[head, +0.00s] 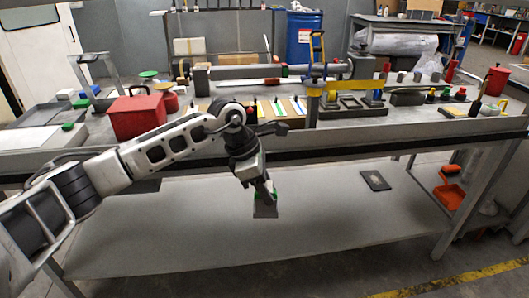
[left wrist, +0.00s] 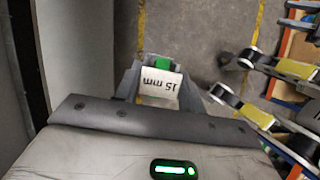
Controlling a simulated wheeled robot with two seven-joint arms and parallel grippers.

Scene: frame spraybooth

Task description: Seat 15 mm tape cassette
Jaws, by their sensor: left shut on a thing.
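The tape cassette (left wrist: 160,83) shows in the left wrist view as a pale block with a green part and a label reading "15 mm", upside down in the picture. My left gripper (left wrist: 160,92) is shut on it, with a grey finger on each side. In the head view my left gripper (head: 265,205) hangs in front of the bench, over the lower shelf in the picture; only small green bits show at its fingers. I cannot identify the cassette's seat. My right gripper is not in view.
The bench top (head: 100,131) is crowded behind my arm: a red box (head: 138,115), upright yellow post (head: 313,105) and several small coloured parts. The lower shelf (head: 330,225) is mostly clear, with a dark flat plate (head: 375,180). An orange dustpan (head: 449,192) is at right.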

